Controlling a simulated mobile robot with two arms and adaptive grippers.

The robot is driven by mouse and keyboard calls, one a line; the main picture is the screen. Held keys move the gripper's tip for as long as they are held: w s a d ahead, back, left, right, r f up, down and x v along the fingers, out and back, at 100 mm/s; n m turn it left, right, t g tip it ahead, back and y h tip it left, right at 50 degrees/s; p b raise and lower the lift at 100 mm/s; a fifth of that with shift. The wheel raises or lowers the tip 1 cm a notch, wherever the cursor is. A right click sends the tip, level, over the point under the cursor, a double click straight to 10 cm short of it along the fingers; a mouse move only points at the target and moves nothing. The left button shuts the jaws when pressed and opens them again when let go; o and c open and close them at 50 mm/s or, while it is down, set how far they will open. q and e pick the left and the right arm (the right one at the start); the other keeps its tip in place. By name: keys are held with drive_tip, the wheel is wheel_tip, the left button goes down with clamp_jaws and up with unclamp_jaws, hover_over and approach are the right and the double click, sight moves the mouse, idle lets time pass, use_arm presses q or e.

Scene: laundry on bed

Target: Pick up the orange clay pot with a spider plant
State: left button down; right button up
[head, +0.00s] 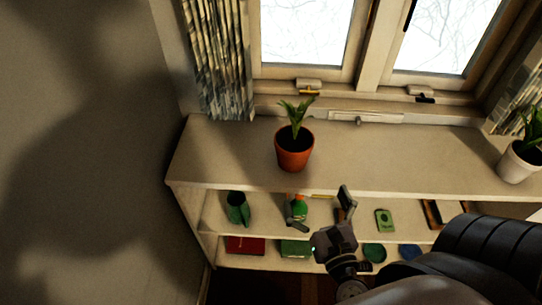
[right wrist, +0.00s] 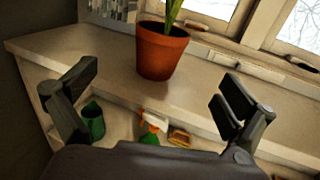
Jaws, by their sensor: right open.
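An orange clay pot (head: 294,152) with a green spider plant (head: 297,115) stands upright on top of a low shelf unit below the window. In the right wrist view the pot (right wrist: 161,52) is ahead of the fingers, above the middle of the gap between them, with the plant's top cut off by the frame. My right gripper (head: 320,209) is open and empty, in front of the shelf unit and apart from the pot. Its two fingers (right wrist: 156,98) are spread wide in the wrist view. My left gripper is not in view.
The shelf unit's top (head: 400,155) is clear around the pot. A white pot with a plant (head: 516,163) stands at the far right. Below are a spray bottle (head: 299,208), a green container (head: 237,208) and books (head: 296,248). A curtain (head: 218,70) hangs behind left.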

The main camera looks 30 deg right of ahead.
drive_tip(key=p, duration=0.4)
approach(300, 154)
drive_tip(key=x, duration=0.3)
drive_tip(key=p+x, duration=0.1)
drive_tip(key=x, duration=0.4)
drive_tip(key=shift+w+r, duration=0.1)
drive_tip(key=shift+r, duration=0.05)
drive_tip(key=shift+w+d, duration=0.15)
drive_tip(key=shift+w, duration=0.25)
drive_tip(key=p+x, duration=0.2)
drive_tip(key=x, duration=0.2)
drive_tip(key=shift+w, duration=0.2)
drive_tip(key=shift+w+d+f, duration=0.2)
drive_tip(key=shift+w+f, duration=0.1)
drive_tip(key=shift+w, duration=0.05)
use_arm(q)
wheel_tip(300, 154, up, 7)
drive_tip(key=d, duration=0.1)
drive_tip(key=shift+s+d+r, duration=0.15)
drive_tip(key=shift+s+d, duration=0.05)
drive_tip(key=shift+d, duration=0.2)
use_arm(e)
drive_tip(key=shift+s, duration=0.1)
